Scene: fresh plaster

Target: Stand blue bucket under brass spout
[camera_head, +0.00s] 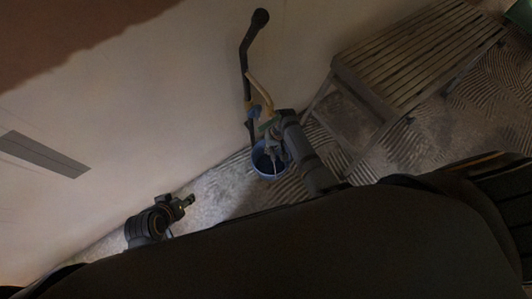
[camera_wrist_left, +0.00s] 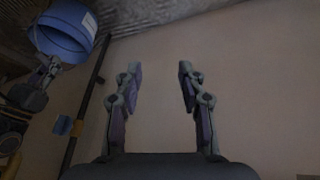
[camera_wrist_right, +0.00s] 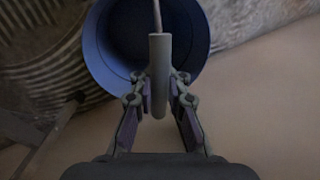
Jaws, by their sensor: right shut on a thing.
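The blue bucket (camera_head: 264,174) is by the foot of the wall, below my right gripper (camera_head: 272,148). My right gripper is shut on the grey grip of the bucket's handle (camera_wrist_right: 159,65), with the bucket's open mouth (camera_wrist_right: 112,50) beyond it in the right wrist view. Whether the bucket touches the floor cannot be told. The brass spout (camera_head: 261,92) shows just above my right gripper, beside a dark upright pipe; its lower end is unclear. My left gripper (camera_head: 190,201) is open and empty, away to the left; the bucket (camera_wrist_left: 62,42) shows in the left wrist view's upper left corner.
A dark pipe (camera_head: 245,65) runs up the pale wall, with a small blue part (camera_head: 253,111) near the spout. A slatted wooden bench (camera_head: 415,55) stands to the right. The floor (camera_head: 225,190) has ridged patterns and is bare left of the bucket.

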